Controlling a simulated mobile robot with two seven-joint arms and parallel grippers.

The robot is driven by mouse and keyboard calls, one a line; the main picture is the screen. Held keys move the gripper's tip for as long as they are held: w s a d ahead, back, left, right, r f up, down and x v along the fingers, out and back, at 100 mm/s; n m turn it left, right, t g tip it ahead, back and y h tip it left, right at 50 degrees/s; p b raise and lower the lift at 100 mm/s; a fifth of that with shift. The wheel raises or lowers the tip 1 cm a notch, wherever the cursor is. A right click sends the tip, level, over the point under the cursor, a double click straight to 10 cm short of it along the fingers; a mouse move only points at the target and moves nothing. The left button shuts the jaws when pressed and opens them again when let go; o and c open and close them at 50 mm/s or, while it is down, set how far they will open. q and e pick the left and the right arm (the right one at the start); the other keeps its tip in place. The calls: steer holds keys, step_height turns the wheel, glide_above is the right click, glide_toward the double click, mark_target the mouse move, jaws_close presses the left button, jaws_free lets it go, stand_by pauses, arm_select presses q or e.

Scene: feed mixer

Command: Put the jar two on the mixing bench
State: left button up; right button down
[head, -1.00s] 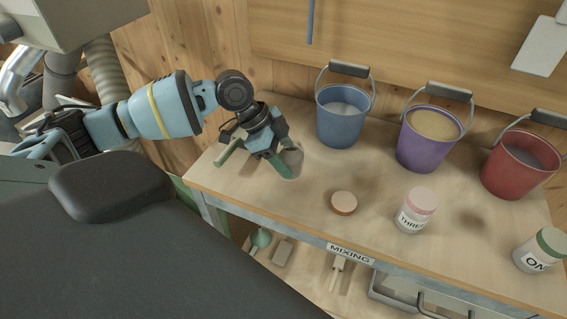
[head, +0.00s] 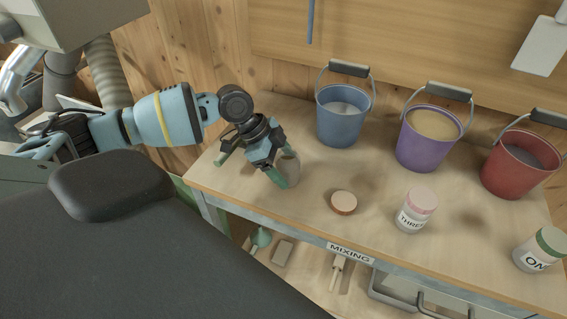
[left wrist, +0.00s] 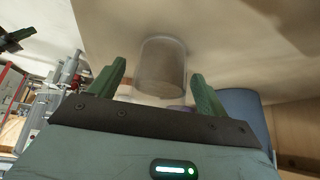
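A plain greyish jar (head: 291,170) without a visible lid or label stands on the left part of the mixing bench (head: 312,221); I cannot read which jar it is. In the left wrist view the jar (left wrist: 162,68) is see-through and lies between the two green fingers, with a gap on each side. My left gripper (head: 250,167) is open close to it, one finger partly covering it in the head view. It also shows in the left wrist view (left wrist: 158,85). My right gripper is not in view.
A round brownish lid (head: 343,203) lies near the front edge. Jar THREE (head: 415,212) and jar ONE (head: 538,252) stand to the right. Blue (head: 342,122), purple (head: 425,148) and red (head: 518,172) buckets line the back. A shelf below holds tools.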

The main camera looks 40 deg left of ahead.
arm_select(q)
steer(key=shift+r, duration=0.2)
steer(key=shift+a+r, duration=0.2)
steer(key=shift+r, duration=0.05)
steer(key=v, duration=1.1)
